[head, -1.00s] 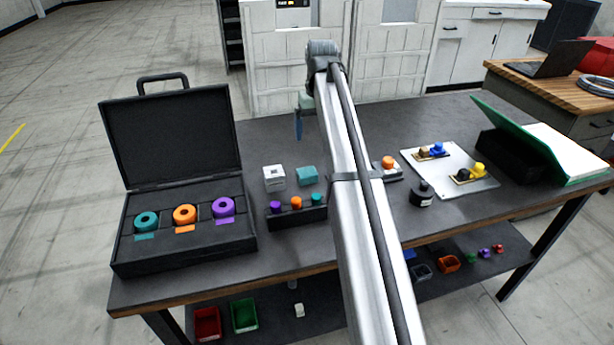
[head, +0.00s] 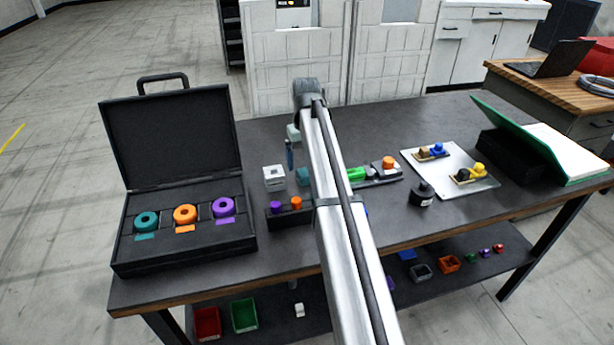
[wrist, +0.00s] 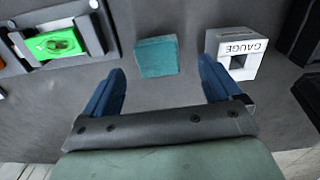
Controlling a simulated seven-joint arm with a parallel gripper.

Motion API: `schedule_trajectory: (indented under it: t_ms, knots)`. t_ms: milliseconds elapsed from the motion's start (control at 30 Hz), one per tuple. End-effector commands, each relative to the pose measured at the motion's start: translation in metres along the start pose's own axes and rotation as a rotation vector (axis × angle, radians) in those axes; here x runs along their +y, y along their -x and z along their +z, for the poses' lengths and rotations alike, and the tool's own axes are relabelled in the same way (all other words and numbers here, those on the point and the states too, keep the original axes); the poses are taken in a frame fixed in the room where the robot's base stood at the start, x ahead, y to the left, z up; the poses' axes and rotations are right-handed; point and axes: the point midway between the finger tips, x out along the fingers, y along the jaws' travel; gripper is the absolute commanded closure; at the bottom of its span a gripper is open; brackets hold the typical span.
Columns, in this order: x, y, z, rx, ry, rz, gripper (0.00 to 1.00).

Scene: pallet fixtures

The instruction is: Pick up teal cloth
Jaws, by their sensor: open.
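The teal cloth (wrist: 157,56) is a small, folded, block-like square lying flat on the dark table. In the head view the teal cloth (head: 304,176) is partly hidden behind my arm. My gripper (wrist: 161,78) is open and empty, its two blue fingers spread wide. In the wrist view the cloth lies beyond the fingertips, between their lines, and is not touched. In the head view my gripper (head: 290,160) hangs above the table near the cloth; only a blue finger shows.
A white gauge block (wrist: 238,52) stands close beside the cloth. A fixture with a bright green part (wrist: 55,44) lies on the cloth's other side. A dark rack with purple and orange pegs (head: 284,216) is in front. An open black case (head: 180,245) stands at the left.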

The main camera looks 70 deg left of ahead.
Motion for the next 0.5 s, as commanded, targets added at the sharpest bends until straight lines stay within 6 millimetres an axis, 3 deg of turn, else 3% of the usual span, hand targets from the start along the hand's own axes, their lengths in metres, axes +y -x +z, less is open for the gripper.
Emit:
schedule_trajectory:
  t_ms: [500]
  knots:
    - [0.003, -0.051, -0.003, 0.000, 0.001, 0.000, 0.08]
